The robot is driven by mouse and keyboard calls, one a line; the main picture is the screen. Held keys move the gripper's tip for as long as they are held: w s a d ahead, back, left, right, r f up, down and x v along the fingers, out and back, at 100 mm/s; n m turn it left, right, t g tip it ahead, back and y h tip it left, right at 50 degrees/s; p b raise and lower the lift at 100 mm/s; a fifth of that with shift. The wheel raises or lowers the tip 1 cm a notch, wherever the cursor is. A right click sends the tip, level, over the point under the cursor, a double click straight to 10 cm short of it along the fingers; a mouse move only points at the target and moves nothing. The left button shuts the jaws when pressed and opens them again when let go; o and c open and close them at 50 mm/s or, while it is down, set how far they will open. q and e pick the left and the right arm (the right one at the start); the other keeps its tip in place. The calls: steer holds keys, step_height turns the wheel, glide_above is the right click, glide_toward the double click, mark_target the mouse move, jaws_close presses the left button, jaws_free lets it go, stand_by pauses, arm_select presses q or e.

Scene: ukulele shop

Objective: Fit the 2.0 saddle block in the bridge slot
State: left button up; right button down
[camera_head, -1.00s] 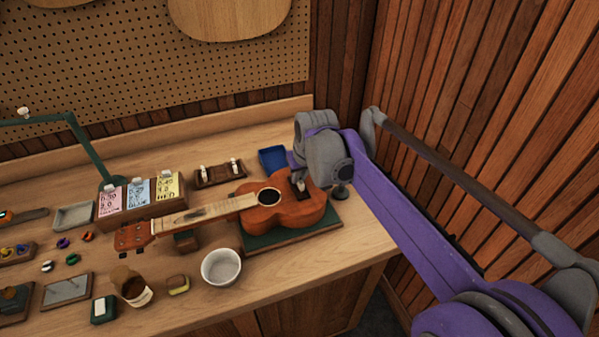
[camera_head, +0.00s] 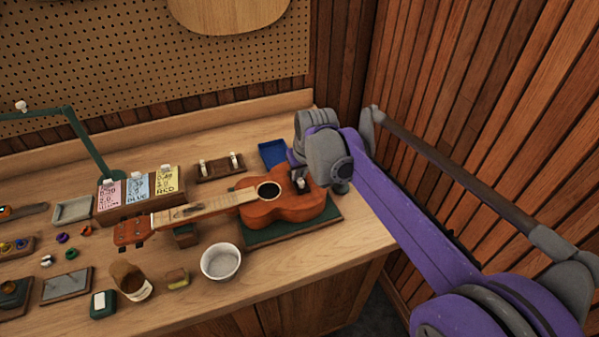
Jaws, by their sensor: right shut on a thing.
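The ukulele (camera_head: 285,207), with a reddish-brown body, lies on a dark green work mat (camera_head: 325,222), its neck pointing left. My right gripper (camera_head: 302,184) is over the bridge end of the body, right of the sound hole. It is shut on a small pale piece at its tips, which looks like a saddle block; its size marking cannot be read. The gripper covers most of the dark bridge, so I cannot tell whether the piece is in the slot. A wooden rack (camera_head: 222,173) behind the neck holds two pale blocks. My left gripper is not in view.
Pink, blue and yellow labelled cards (camera_head: 138,188) stand in a wooden holder behind the neck. A white bowl (camera_head: 221,262), a brown jar (camera_head: 131,281) and small coloured parts are in front and left. A blue tray (camera_head: 273,155) lies behind the body. A wood-slat wall rises at right.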

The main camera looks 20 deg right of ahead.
mark_target(300, 176)
steer(key=c, duration=0.5)
jaws_free()
steer(key=shift+c, duration=0.2)
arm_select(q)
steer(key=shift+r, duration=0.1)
arm_select(e)
steer(key=shift+r+p, duration=2)
steer(key=shift+r, duration=1.55)
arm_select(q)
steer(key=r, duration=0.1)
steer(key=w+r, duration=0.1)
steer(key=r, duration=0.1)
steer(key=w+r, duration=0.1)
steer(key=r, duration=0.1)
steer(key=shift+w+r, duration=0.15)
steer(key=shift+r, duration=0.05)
arm_select(e)
steer(key=shift+f, duration=0.1)
